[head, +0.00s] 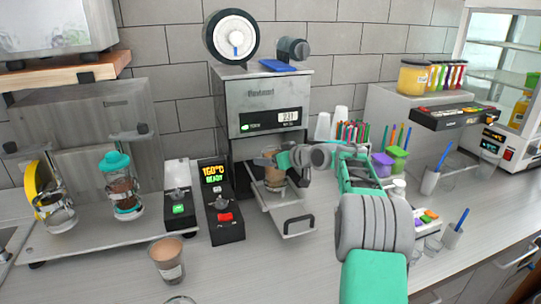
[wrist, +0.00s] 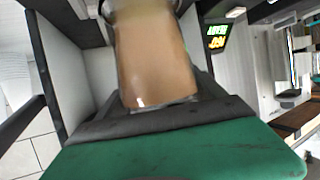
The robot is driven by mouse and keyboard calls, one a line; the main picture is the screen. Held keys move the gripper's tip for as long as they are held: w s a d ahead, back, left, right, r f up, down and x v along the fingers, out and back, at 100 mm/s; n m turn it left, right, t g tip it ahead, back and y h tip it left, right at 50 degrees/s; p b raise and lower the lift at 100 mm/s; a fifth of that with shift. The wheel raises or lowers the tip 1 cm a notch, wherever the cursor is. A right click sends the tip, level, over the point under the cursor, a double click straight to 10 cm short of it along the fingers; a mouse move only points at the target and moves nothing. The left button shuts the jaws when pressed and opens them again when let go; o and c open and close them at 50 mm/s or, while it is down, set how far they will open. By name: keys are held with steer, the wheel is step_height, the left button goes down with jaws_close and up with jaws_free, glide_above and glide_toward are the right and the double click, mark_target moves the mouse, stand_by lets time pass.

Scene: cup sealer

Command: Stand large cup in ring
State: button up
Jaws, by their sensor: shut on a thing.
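The large cup (head: 274,176), clear with a brown drink, is upright at the pulled-out drawer (head: 296,212) of the grey sealer (head: 264,103). My gripper (head: 279,160) reaches in from the right and is shut on the cup near its upper part. In the wrist view the cup (wrist: 155,62) fills the middle, against my dark finger pad. The ring in the drawer is mostly hidden by the cup, and I cannot tell whether the cup's base is seated in it or just above it.
A second brown-filled cup (head: 168,262) stands on the counter at the front left. A control box (head: 221,205) with a lit display stands left of the drawer. White upturned cups (head: 322,126) and several coloured pens are behind my arm. The counter in front of the drawer is clear.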

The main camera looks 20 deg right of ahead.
steer(key=o, duration=2.1)
steer(key=shift+f, duration=0.1)
steer(key=shift+c, duration=0.2)
steer(key=b+v, duration=0.3)
steer(key=v, duration=0.9)
steer(key=s+a+f+m+g+h, duration=0.1)
steer(key=s+a+f, duration=0.15)
steer(key=a, duration=0.25)
steer(key=s+a+f+g+h, duration=0.1)
steer(key=s+a+g, duration=0.15)
steer(key=a, duration=0.35)
steer(key=s+a+f+m+g+h, duration=0.1)
steer(key=s+a+f, duration=0.1)
steer(key=s+f, duration=0.3)
steer(key=s+a+f+m+g+h, duration=0.1)
steer(key=s+f, duration=0.3)
steer(key=s, duration=0.9)
steer(key=s+a+f+m+g+h, duration=0.1)
steer(key=s+a+f+g, duration=0.2)
steer(key=s, duration=0.6)
steer(key=shift+s+a+f+g, duration=0.1)
steer(key=shift+a+f+g, duration=0.1)
steer(key=shift+f, duration=0.5)
steer(key=shift+s+a+f+g, duration=0.1)
steer(key=shift+s+a+f, duration=0.1)
steer(key=shift+f, duration=0.45)
steer(key=shift+w, duration=0.1)
